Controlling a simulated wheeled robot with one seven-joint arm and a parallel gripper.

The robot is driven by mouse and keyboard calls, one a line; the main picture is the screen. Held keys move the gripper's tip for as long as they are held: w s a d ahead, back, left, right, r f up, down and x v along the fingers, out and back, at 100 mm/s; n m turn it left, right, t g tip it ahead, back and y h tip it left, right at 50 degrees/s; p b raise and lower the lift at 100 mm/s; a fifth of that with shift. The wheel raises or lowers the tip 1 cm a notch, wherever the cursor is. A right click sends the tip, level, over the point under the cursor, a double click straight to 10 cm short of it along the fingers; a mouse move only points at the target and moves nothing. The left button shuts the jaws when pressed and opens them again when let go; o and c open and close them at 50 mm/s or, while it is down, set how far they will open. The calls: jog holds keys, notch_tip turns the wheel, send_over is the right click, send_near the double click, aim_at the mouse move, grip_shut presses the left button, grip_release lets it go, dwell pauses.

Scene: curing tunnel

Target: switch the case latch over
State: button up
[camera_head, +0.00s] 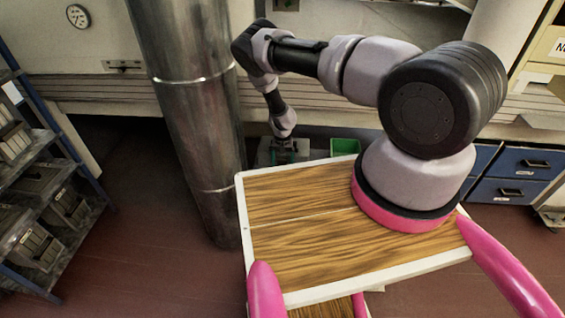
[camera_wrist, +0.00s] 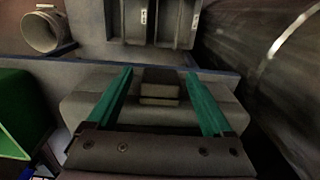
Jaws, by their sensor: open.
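My gripper (camera_wrist: 159,71) is open in the wrist view, with its two green fingers apart. A wide grey case-like body (camera_wrist: 85,102) lies beyond and below the fingers. A small dark raised block (camera_wrist: 160,88), which may be the latch, shows between the fingers with a gap on each side. I cannot tell how far below the fingertips it is, or which way it is set. In the head view my gripper (camera_head: 284,150) is small and low behind the wooden top, over a grey surface. The latch cannot be made out there.
A metal column (camera_head: 188,90) stands close by the arm and shows at right in the wrist view (camera_wrist: 262,75). A green bin (camera_head: 345,146) sits right of the gripper in the head view. Blue drawers (camera_head: 512,175) stand at right, a loaded shelf (camera_head: 40,190) at left.

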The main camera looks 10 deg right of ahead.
grip_shut()
jog(key=shift+t, duration=0.5)
jog(key=shift+s+t, duration=0.2)
jog(key=shift+t, duration=0.2)
jog(key=shift+s+a+f+t+h, duration=0.1)
jog(key=shift+s+f+t+h, duration=0.3)
jog(key=shift+t, duration=0.85)
jog(key=shift+s+a+f+t+h, duration=0.15)
jog(key=shift+t+h, duration=0.45)
jog(key=shift+t, duration=0.7)
jog(key=shift+s+a+f+t+h, duration=0.15)
jog(key=shift+f+t+h, duration=0.3)
jog(key=shift+t, duration=0.8)
jog(key=shift+d+r, duration=0.1)
